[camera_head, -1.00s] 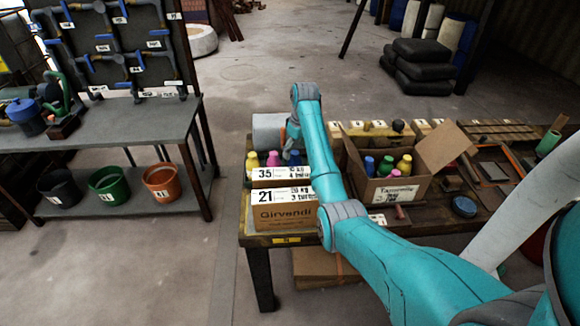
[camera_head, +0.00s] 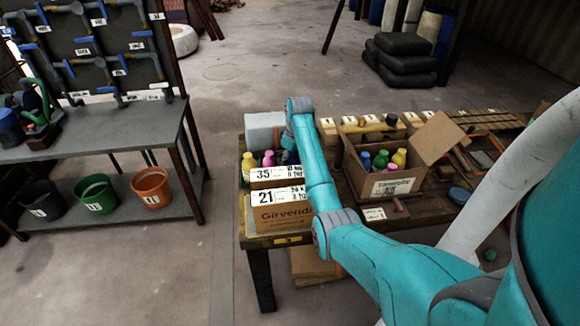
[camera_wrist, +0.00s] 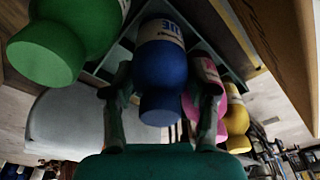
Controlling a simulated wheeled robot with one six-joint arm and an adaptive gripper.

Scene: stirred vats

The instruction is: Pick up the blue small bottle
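The blue small bottle (camera_wrist: 162,70) stands in the wrist view between the two fingers of my gripper (camera_wrist: 164,112), its cap toward the camera and a white label on its body. My gripper is open, with a finger on each side of the bottle and narrow gaps visible. A green bottle (camera_wrist: 45,50) is at the left; a pink bottle (camera_wrist: 207,75) and a yellow bottle (camera_wrist: 236,118) are at the right. In the head view my arm reaches over the left cardboard box (camera_head: 283,216) and hides my fingertips and much of the box's contents.
A second open box (camera_head: 390,187) with several coloured bottles stands to the right on the workbench. A grey rounded object (camera_head: 264,129) lies behind the left box. A shelf with buckets (camera_head: 97,193) is at the left, across clear floor.

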